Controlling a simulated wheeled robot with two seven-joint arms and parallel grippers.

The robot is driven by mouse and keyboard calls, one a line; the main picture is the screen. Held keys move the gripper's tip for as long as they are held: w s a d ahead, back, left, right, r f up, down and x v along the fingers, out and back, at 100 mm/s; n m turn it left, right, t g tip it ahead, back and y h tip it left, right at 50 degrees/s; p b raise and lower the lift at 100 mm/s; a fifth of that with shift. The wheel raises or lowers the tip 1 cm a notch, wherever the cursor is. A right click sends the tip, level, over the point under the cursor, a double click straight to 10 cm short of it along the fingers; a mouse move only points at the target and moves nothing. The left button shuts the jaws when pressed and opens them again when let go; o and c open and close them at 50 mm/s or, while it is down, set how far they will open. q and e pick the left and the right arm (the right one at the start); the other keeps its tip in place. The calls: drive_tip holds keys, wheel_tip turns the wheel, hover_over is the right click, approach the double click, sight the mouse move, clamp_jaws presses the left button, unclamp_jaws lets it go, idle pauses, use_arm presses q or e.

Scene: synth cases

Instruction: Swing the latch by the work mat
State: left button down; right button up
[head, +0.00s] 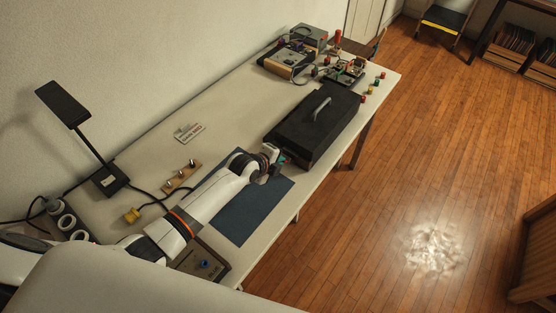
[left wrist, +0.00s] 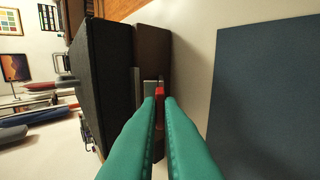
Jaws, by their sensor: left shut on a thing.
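A long black case (head: 312,125) with a grey handle (head: 322,107) lies on the pale table. The dark blue work mat (head: 245,216) lies flat beside its near end. My left gripper (head: 284,159) is at the end of the case closest to the mat. In the left wrist view, the green fingers of my left gripper (left wrist: 161,100) are shut on a small red-tipped latch (left wrist: 159,93) at the brown side of the case (left wrist: 151,60). The mat (left wrist: 265,90) shows to the right there. The fingers hide part of the latch. My right gripper is not in view.
A black lamp (head: 111,178), a wooden strip with knobs (head: 182,176) and a white sign (head: 188,132) stand left of the case. Devices (head: 290,60) crowd the far end. A box with a blue knob (head: 204,262) is near the front. Table is clear between sign and case.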

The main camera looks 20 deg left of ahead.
sight(290, 143)
use_arm(q)
drive_tip(key=shift+w+d+r+g+y+p, duration=0.1)
drive_tip(key=shift+w+r+g+y+p, duration=0.3)
drive_tip(key=shift+r+g+p, duration=0.45)
drive_tip(key=shift+w+d+r+g+p, duration=0.2)
drive_tip(key=shift+w+g+p, duration=0.2)
drive_tip(key=shift+w+g, duration=0.3)
drive_tip(key=shift+w+d+g+y, duration=0.1)
drive_tip(key=shift+w+g+y, duration=0.15)
drive_tip(key=shift+g, duration=0.2)
drive_tip(key=shift+w+d+g+y+b, duration=0.15)
drive_tip(key=shift+w+g+y+b, duration=0.1)
drive_tip(key=shift+g+b, duration=0.2)
drive_tip(key=w+g+b, duration=0.1)
drive_tip(key=b, duration=0.2)
drive_tip(key=w+g+y+b, duration=0.1)
drive_tip(key=g+b, duration=0.1)
drive_tip(key=b, duration=0.1)
drive_tip(key=shift+w+d+r+g+b, duration=0.1)
drive_tip(key=shift+d+g+b, duration=0.2)
drive_tip(key=shift+d, duration=0.1)
drive_tip(key=shift+w+d+r+g+y+b, duration=0.1)
drive_tip(key=shift+w+r+g+y+b, duration=0.25)
drive_tip(key=shift+b, duration=0.65)
drive_tip(key=shift+s+f, duration=0.15)
